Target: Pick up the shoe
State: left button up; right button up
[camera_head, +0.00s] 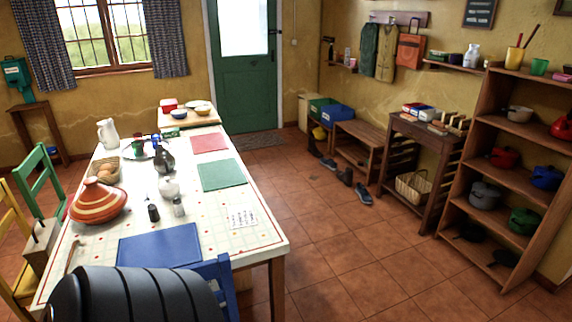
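Several shoes lie on the tiled floor in front of the wooden bench. The nearest is a blue-grey shoe (364,194) with a pale sole, left of the dark side table. A dark shoe (346,176) is just behind it to the left. A small dark blue shoe (328,164) lies farther back, below the bench's left end. I cannot tell which one the task names. All are far off across the room. Neither of my grippers is in view.
A long table (262,238) with a checked cloth and dishes fills the left side. A wooden bench (366,140), a dark side table (412,137) and a shelf unit (500,170) line the right wall. The tiled floor (345,245) between is clear.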

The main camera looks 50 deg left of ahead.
aim_at(331, 164)
jog(key=u, duration=1.45)
jog(key=i+l+z, duration=0.45)
jog(key=i+z, duration=0.3)
jog(key=i, duration=0.2)
jog(key=i+z, duration=0.35)
jog(key=i, duration=0.15)
jog(key=i+j+u, duration=0.1)
jog(key=i+u, duration=0.35)
jog(key=i, duration=0.15)
jog(key=i+l+u, duration=0.15)
jog(key=i+u, duration=0.3)
jog(key=i, duration=0.15)
jog(key=i+l+u, duration=0.3)
jog(key=i+u, duration=0.15)
jog(key=i, duration=0.15)
jog(key=i+j+u, duration=0.3)
jog(key=i, duration=0.65)
jog(key=i+l+u, duration=0.1)
jog(key=i+u, duration=0.2)
jog(key=i, duration=0.65)
